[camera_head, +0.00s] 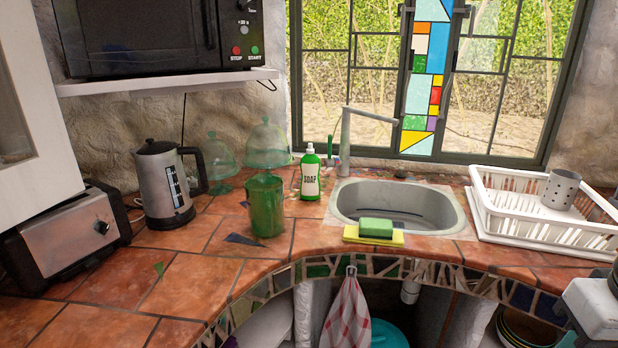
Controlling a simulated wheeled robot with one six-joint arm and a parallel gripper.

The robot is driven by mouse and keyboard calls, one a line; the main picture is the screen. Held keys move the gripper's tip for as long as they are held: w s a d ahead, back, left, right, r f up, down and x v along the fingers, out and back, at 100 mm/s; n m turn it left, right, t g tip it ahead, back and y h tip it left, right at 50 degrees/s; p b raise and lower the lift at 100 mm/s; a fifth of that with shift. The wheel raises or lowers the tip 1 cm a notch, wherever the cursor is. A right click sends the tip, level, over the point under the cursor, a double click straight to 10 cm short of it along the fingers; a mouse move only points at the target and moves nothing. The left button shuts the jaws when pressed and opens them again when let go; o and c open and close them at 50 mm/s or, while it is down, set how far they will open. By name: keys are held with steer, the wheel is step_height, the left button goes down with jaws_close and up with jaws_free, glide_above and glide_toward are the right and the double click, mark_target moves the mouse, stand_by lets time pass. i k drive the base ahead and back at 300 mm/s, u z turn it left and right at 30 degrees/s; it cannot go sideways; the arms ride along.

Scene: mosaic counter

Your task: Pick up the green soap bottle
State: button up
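The green soap bottle (310,174) stands upright on the terracotta-tiled counter (210,275), just left of the sink. It has a pale label with dark lettering and a pump top. A green glass jar (265,207) stands in front of it to the left, close by but not covering it. My gripper is not in view. A white and black part at the lower right edge looks like a piece of my arm, well away from the bottle.
Right are the sink (440,204), faucet (345,140), sponge (376,228) on a yellow cloth, and a white dish rack (520,222) holding a metal cup. The front-left counter is mostly clear.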

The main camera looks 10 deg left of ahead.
mark_target(310, 165)
steer(key=u, duration=0.5)
steer(key=k, duration=0.6)
steer(key=i, duration=0.35)
steer(key=z, duration=0.8)
steer(key=i, duration=1.2)
steer(key=u, duration=0.85)
steer(key=i, duration=0.35)
steer(key=u, duration=0.4)
